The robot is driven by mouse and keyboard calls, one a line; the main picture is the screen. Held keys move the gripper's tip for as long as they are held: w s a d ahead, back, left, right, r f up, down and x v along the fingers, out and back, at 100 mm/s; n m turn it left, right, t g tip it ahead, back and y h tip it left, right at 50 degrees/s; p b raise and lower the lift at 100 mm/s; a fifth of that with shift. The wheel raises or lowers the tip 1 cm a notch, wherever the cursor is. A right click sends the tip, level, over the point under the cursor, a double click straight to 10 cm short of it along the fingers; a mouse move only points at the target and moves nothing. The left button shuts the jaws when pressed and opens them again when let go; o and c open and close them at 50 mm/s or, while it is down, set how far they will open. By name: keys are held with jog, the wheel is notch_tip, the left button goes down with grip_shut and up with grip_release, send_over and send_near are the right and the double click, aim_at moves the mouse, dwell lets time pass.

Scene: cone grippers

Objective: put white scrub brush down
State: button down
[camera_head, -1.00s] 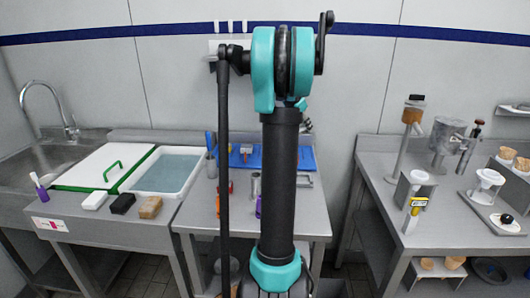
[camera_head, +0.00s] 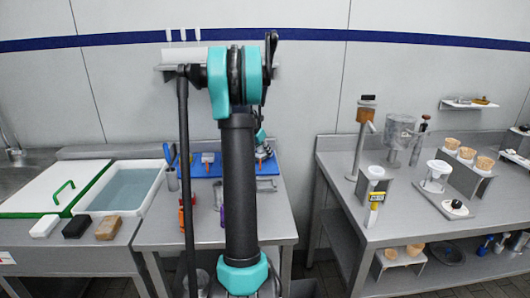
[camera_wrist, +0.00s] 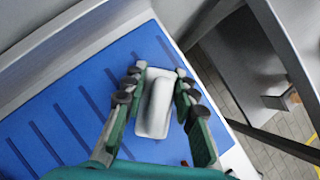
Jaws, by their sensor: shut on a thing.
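The white scrub brush (camera_wrist: 155,105) is a pale, rounded block, seen in the wrist view between the two fingers of my gripper (camera_wrist: 160,76). The gripper is shut on it, with a finger against each long side. The brush is over the right part of a ribbed blue mat (camera_wrist: 70,112). I cannot tell whether its underside touches the mat. In the head view the blue mat (camera_head: 202,171) lies at the back of the middle table, and my arm hides part of it. The brush cannot be made out there.
White, black and brown blocks (camera_head: 106,228) line the sink counter's front, beside a water-filled basin (camera_head: 118,187). Orange bottles and a blue-handled tool stand left of my arm. The right table (camera_head: 400,231) holds dispensers and cups, across a gap from the middle table.

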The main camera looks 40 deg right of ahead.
jog(key=shift+f, duration=0.15)
jog(key=c, duration=1.2)
grip_release()
jog(key=v, duration=1.2)
jog(key=shift+r, duration=0.2)
